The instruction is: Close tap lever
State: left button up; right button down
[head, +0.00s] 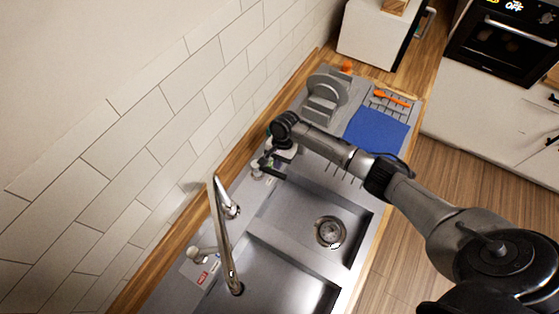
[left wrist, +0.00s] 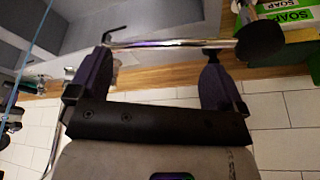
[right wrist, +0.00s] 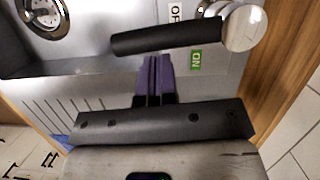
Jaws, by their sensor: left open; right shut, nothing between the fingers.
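The tap lever has a black handle (right wrist: 168,37) and a round chrome hub (right wrist: 243,27) in the right wrist view. The handle lies between a green ON label (right wrist: 196,60) and a white OFF label (right wrist: 175,12). My right gripper (right wrist: 155,62) is shut and empty, its purple fingertips close to the handle's side; I cannot tell whether they touch. In the head view my right arm reaches over the sink to the lever area by the wall (head: 264,163). My left gripper (left wrist: 155,52) is open, with a chrome bar (left wrist: 165,43) across its fingertips; I cannot tell whether they touch.
A tall chrome tap (head: 220,215) rises over the sink (head: 272,275). A plate rack (head: 323,98), a blue mat (head: 377,130) and an orange utensil (head: 391,97) are farther along the counter. Soap boxes (left wrist: 285,20) show in the left wrist view.

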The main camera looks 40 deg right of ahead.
jog(key=s+a+m+p, duration=0.1)
jog(key=p, duration=0.2)
jog(key=shift+a+f+p, duration=0.15)
jog(key=shift+a+p, duration=0.05)
jog(key=shift+p, duration=0.2)
jog(key=w+d+r, duration=0.2)
jog(key=d+r, duration=0.4)
jog(key=r, duration=0.5)
jog(key=shift+w+d, duration=0.25)
jog(key=shift+d, duration=0.05)
